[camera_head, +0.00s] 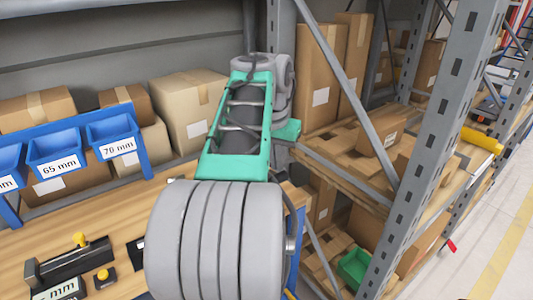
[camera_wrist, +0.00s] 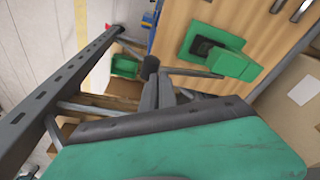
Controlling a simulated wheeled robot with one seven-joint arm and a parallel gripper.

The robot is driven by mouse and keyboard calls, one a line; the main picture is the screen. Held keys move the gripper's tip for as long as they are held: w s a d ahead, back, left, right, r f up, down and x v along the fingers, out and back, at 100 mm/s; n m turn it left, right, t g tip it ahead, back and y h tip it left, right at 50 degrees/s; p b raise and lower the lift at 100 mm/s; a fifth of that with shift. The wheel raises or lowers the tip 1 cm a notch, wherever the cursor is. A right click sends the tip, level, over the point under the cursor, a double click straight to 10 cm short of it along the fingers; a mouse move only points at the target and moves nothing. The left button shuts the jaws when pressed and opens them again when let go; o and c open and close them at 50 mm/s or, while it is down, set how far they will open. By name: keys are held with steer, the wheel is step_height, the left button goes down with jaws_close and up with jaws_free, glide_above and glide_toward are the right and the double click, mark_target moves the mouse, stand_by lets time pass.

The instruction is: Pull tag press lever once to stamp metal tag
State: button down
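In the wrist view a green press (camera_wrist: 207,46) with a dark recessed part stands on the wooden bench top. A grey lever rod (camera_wrist: 195,72) reaches left from the green block at its right, ending in a dark round knob (camera_wrist: 150,68). My gripper (camera_wrist: 158,88) points at the rod close to the knob. Its grey fingers overlap the rod in the picture; I cannot tell whether they touch it or are closed on it. No metal tag can be made out. In the head view my arm hides the press and the gripper's fingertips.
The wooden bench (camera_head: 120,222) carries a black device (camera_head: 68,264) with a yellow knob at the left. Blue bins (camera_head: 115,138) and cardboard boxes (camera_head: 190,105) stand behind. A grey metal rack (camera_head: 430,150) stands close at the right. A green bin (camera_head: 355,266) sits low.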

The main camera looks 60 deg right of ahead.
steer(key=shift+f, duration=0.25)
steer(key=shift+s+a+f+b, duration=0.15)
steer(key=shift+s+f+b, duration=0.1)
steer(key=shift+f+b, duration=0.6)
step_height(320, 180, up, 13)
steer(key=p, duration=1.2)
steer(key=shift+r+p, duration=0.2)
steer(key=shift+p, duration=0.2)
